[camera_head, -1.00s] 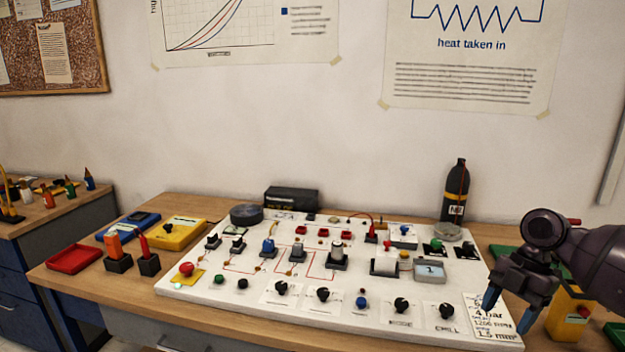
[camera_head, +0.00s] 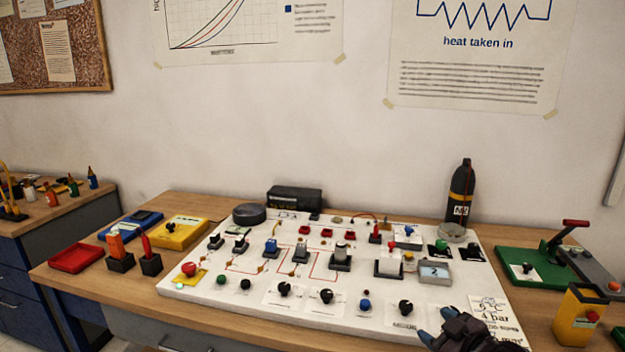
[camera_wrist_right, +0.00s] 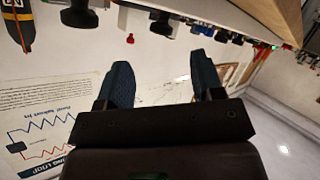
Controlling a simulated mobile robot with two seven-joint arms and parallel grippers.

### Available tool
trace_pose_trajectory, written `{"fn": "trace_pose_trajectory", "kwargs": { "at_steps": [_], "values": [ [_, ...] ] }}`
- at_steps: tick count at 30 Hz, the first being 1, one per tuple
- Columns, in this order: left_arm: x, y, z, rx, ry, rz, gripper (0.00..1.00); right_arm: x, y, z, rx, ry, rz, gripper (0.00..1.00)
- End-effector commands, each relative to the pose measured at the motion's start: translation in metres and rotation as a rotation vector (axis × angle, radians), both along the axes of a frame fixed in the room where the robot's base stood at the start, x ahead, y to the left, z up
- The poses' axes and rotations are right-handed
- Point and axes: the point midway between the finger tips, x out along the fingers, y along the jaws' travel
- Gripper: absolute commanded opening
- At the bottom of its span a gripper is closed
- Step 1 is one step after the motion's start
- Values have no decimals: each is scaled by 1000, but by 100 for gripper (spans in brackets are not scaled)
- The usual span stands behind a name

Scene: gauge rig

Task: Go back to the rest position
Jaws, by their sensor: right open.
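My right gripper (camera_head: 436,335) shows at the lower right of the head view, low at the front right edge of the white gauge board (camera_head: 190,292). It covers the board's front right corner there. In the right wrist view its two blue fingertips (camera_wrist_right: 160,85) stand apart with nothing between them, so it is open and empty. The board carries several black knobs, such as one knob (camera_head: 326,296) at the front, and a small grey display (camera_head: 435,273). My left gripper is not in view.
A black bottle (camera_head: 459,190) stands behind the board. At the right are a green base with a red-handled lever (camera_head: 520,265) and a yellow box (camera_head: 580,318). A red tray (camera_head: 76,258), a blue box, a yellow meter (camera_head: 180,233) and two probe holders stand left of the board.

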Motion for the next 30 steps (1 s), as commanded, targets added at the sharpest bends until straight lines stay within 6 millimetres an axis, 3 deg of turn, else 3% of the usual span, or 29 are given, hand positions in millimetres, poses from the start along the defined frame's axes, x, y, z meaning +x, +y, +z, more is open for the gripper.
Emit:
{"fn": "trace_pose_trajectory", "kwargs": {
  "at_steps": [1, 11, 21, 25, 30],
  "values": [
    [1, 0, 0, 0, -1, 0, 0, -16, 3, -14, 47, -7, -29, 61],
    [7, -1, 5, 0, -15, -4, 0, -116, -3, -85, 181, -10, -225, 61],
    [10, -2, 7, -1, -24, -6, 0, -242, -16, -168, 250, 198, -454, 61],
    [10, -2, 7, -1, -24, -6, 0, -274, -16, -185, 260, 258, -495, 61],
    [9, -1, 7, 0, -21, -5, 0, -291, -18, -193, 255, 287, -509, 61]
  ]
}}
